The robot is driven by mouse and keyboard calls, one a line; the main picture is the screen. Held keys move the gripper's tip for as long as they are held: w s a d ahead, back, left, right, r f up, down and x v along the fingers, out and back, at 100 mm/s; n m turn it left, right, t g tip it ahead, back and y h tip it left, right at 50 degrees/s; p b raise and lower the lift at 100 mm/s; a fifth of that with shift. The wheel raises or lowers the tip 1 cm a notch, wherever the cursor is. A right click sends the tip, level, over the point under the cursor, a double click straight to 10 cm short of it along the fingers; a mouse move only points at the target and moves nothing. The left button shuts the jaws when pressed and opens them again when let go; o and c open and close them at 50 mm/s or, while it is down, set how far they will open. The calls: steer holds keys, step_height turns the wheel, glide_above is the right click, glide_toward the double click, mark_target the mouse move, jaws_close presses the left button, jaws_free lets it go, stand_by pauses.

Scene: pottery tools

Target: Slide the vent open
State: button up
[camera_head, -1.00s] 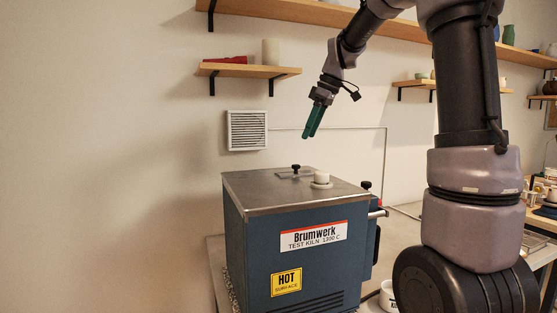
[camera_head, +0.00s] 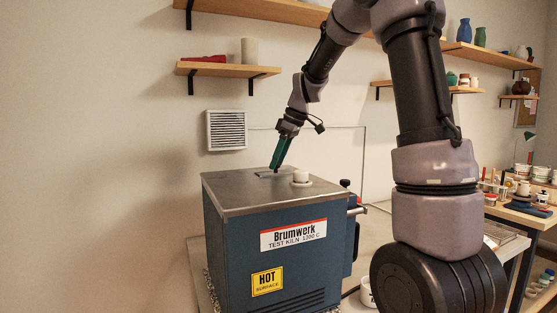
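The blue kiln (camera_head: 225,225) labelled "Brumwerk" stands in the lower middle with a grey metal top (camera_head: 235,192). A small flat vent plate (camera_head: 262,174) lies on the back part of that top. My gripper (camera_head: 276,168) points down with its green fingers at this plate, where the black knob stood in the earlier view. The fingers cover the knob, so I cannot see whether they are shut on it. The vent's opening is not visible.
A white plug (camera_head: 301,177) sits on the kiln top just right of my fingers. A louvred wall grille (camera_head: 226,130) is behind, to the left. A black knob (camera_head: 345,183) stands at the kiln's right edge. Shelves (camera_head: 228,70) hang above; a cluttered table (camera_head: 520,215) is at right.

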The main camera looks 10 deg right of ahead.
jaws_close()
stand_by(1.2)
